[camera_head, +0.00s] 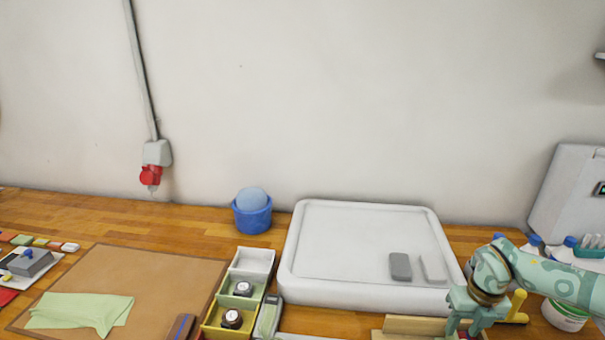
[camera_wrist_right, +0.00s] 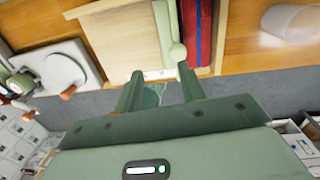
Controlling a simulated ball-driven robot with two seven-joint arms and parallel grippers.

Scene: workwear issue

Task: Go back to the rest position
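My right gripper (camera_head: 470,322) is at the lower right of the head view, over the front part of the table and beside a low wooden holder. In the right wrist view its two green fingers (camera_wrist_right: 158,88) stand apart with nothing held between them. Beyond the fingertips is the wooden holder (camera_wrist_right: 118,40), with a pale green item (camera_wrist_right: 167,25) and red and dark blue items (camera_wrist_right: 198,35). My left gripper is in neither view.
A large white tray (camera_head: 290,265) holds a grey block (camera_head: 400,267) and a thin pale piece. A blue pot (camera_head: 252,219), compartment boxes (camera_head: 229,302) with watches and a brown mat (camera_head: 160,270) with green cloth (camera_head: 80,312) lie left. Bottles and a white tub (camera_head: 565,315) stand right.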

